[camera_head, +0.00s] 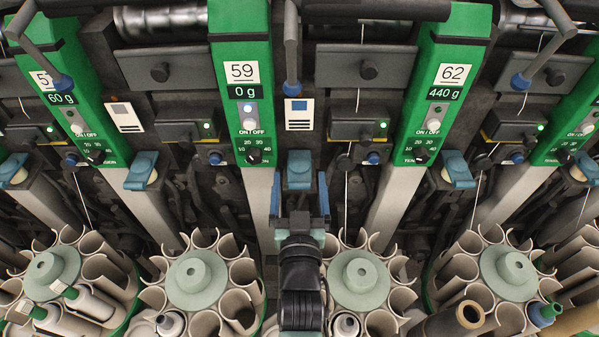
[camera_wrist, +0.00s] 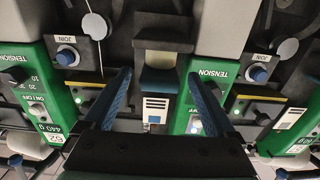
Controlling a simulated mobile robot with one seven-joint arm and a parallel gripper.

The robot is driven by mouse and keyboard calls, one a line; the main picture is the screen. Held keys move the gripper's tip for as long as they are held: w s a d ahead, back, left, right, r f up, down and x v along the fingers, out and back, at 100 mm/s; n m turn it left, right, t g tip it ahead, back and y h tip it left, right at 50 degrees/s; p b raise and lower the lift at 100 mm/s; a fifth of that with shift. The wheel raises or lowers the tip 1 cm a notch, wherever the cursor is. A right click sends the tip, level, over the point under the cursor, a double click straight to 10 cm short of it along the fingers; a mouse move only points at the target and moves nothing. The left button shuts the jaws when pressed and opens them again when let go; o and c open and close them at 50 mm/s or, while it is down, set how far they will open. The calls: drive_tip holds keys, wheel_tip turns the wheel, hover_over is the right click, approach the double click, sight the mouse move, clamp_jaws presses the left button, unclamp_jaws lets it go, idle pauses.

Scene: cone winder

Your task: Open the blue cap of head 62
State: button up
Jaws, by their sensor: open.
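Head 62 is the green panel (camera_head: 452,75) reading 440 g; it also shows upside down at the left of the wrist view (camera_wrist: 55,138). One blue cap (camera_head: 298,170) sits between panels 59 and 62, and another blue cap (camera_head: 457,168) sits just right of panel 62's lower end. No marking on the caps shows which head each belongs to. Both look lowered. My gripper (camera_head: 299,180) is open, its blue fingers on either side of the cap between 59 and 62. That cap shows between the fingertips in the wrist view (camera_wrist: 160,78); contact cannot be told.
Panel 59 (camera_head: 242,80) reads 0 g and stands left of my gripper. Round bobbin magazines (camera_head: 197,280) line the front on both sides of my arm. Blue-knobbed levers (camera_head: 291,88) hang above. More blue caps (camera_head: 140,170) sit along the row.

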sight(299, 169)
drive_tip(key=shift+w, duration=1.1)
clamp_jaws()
